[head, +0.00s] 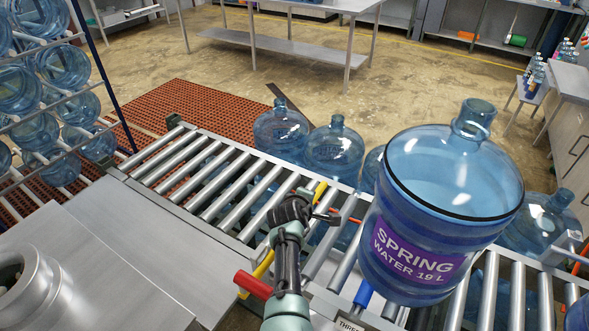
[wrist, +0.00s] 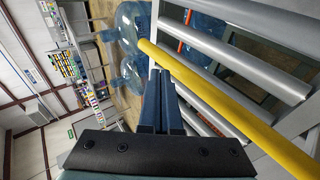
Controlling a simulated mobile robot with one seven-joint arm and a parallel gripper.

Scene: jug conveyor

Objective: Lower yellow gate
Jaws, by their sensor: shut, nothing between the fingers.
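The yellow gate is a yellow bar across the roller conveyor. In the head view its far part (head: 320,191) and a near part (head: 263,264) show on either side of my arm, which hides its middle. In the wrist view the yellow bar (wrist: 225,100) runs diagonally from upper left to lower right. My gripper (head: 330,216) is over the rollers beside the bar. In the wrist view my gripper (wrist: 166,73) is shut and empty, its fingertips close to the yellow bar. I cannot tell whether they touch it.
A large water jug (head: 440,200) stands on the conveyor to the right of my gripper. A red handle (head: 253,285) and a blue bar end (head: 363,294) are at the near side. More jugs (head: 333,150) stand beyond the conveyor. The left rollers (head: 200,180) are clear.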

